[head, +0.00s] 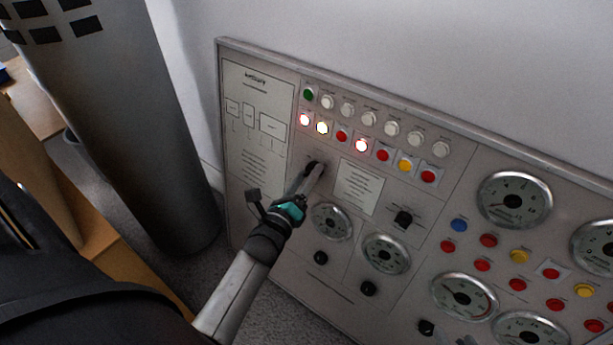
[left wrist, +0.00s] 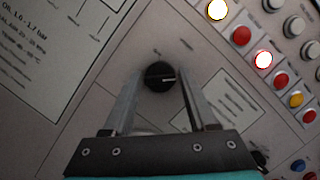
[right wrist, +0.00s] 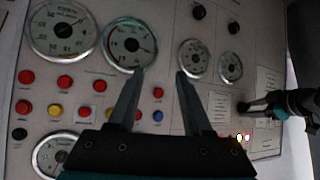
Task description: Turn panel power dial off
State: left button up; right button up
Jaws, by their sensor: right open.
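The dial is a round black knob with a pale pointer line, seen in the left wrist view (left wrist: 159,76) and, partly covered by my fingers, in the head view (head: 315,165). It sits on the grey control panel (head: 270,175) below a row of lit lamps. My left gripper (left wrist: 163,76) is open, with one finger on each side of the dial; whether either finger touches it is unclear. In the left wrist view the pointer line runs roughly level, toward the right. My right gripper (right wrist: 159,72) is open and empty in front of the panel gauges.
Lit lamps (head: 322,128) and unlit buttons (head: 383,155) line the panel above the dial. Another black knob (head: 403,218) and several round gauges (head: 386,254) lie to the right. A dark grey column (head: 130,120) stands left of the panel.

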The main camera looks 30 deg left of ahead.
pick_arm(q)
grip_shut()
dwell(0.3)
